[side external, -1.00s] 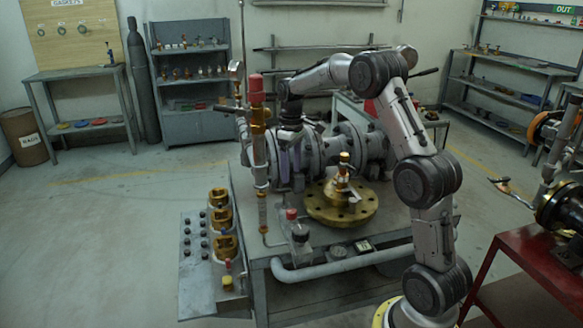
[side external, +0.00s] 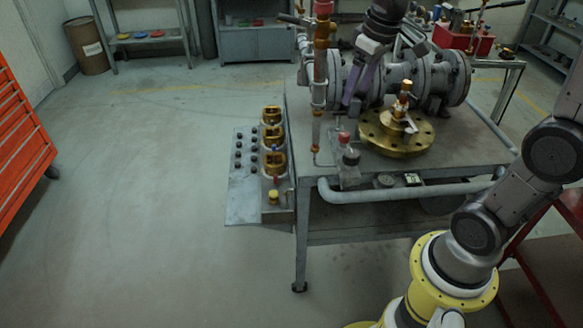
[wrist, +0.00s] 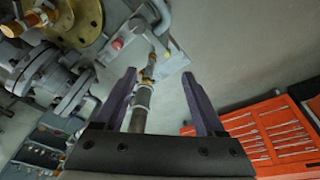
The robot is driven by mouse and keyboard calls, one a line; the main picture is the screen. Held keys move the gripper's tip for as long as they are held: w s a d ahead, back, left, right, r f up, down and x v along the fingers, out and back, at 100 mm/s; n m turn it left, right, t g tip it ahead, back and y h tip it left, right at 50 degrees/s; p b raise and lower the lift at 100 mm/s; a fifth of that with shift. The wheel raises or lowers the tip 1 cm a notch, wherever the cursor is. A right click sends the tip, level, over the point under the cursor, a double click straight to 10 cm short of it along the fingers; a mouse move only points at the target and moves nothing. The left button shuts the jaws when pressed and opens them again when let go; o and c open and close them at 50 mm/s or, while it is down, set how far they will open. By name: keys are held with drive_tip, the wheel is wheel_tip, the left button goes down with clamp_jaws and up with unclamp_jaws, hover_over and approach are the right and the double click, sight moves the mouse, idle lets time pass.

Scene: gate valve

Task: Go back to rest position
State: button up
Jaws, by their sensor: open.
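My gripper (side external: 357,88) hangs fingers down in the side external view, in front of the grey flanged valve body (side external: 430,80) on the bench. In the wrist view its two purple fingers (wrist: 159,74) stand wide apart. Nothing is held between them. A vertical pipe (wrist: 144,95) passes beyond the fingers, and I cannot tell how far away it is. The round brass flange (side external: 397,132), with a fitting standing on it, lies on the bench to the right of the gripper. My upper arm links run out of the side view at the top.
A copper-coloured upright pipe (side external: 320,70) stands left of the gripper. A panel with brass valve fittings (side external: 272,138) is fixed at the bench's left side. An orange tool cabinet (wrist: 275,130) shows in the wrist view. The floor left of the bench (side external: 130,190) is clear.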

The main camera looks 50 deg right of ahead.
drive_tip(key=s+a+f+t, duration=0.1)
drive_tip(key=s+a, duration=0.3)
drive_tip(key=s, duration=0.3)
drive_tip(key=s+a+f+t, duration=0.1)
drive_tip(key=s+a, duration=0.4)
drive_tip(key=s, duration=0.3)
drive_tip(key=shift+s+f+t+y, duration=0.25)
drive_tip(key=shift+s+t+y, duration=0.05)
drive_tip(key=shift+t, duration=0.1)
